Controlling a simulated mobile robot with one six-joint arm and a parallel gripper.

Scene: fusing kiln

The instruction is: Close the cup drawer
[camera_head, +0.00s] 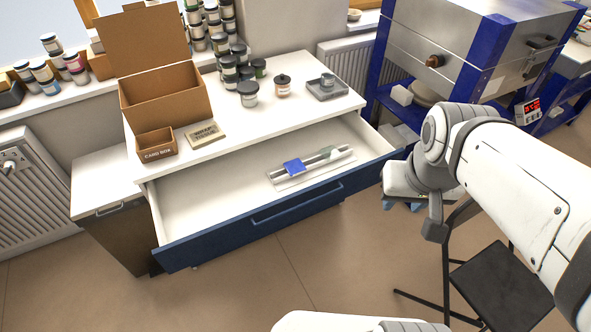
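The drawer with a dark blue front (255,228) stands pulled well out of the white cabinet (190,155). A long handle bar runs along the middle of its front. Inside, to the right of the middle, lies a flat white holder with grey rails and a blue block (293,167); the rest of the white drawer floor is bare. I see no cups in it. My gripper (405,204) is just beyond the right end of the drawer front, apart from the handle. My own wrist largely hides it, so its opening does not show clearly.
On the cabinet top are an open cardboard box (165,105), a small card box (157,147), several jars (248,94) and a grey tray (341,91). A kiln in a blue frame (455,50) stands at the right. A dark stool (503,280) is at lower right. Floor before the drawer is clear.

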